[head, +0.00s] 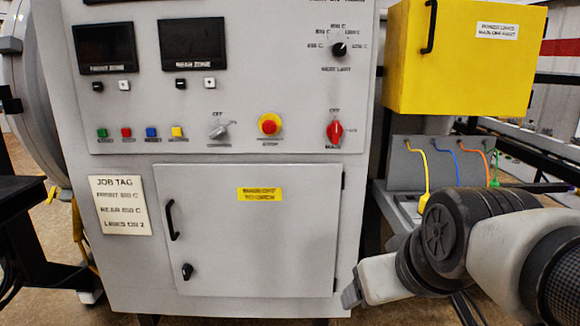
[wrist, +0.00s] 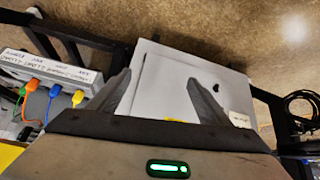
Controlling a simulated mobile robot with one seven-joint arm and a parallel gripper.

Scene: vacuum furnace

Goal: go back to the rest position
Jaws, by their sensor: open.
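My gripper (wrist: 180,102) is open and empty in the wrist view, its two dark fingers spread apart. Beyond the fingers lies the grey furnace cabinet (wrist: 183,70), seen at a slant. In the head view my arm comes in from the lower right, and the gripper end (head: 352,294) sits low in front of the cabinet's right edge. The fingertips are hard to make out there. The grey cabinet (head: 330,110) has a closed lower door (head: 262,240) with a black handle (head: 170,206).
A yellow box (head: 460,70) hangs at the upper right. Below it, a grey panel (head: 400,160) carries yellow, blue, orange and green leads. The round chamber (head: 30,80) is at the left. A dark stand (head: 22,225) fills the lower left. Cables (wrist: 300,103) lie at right in the wrist view.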

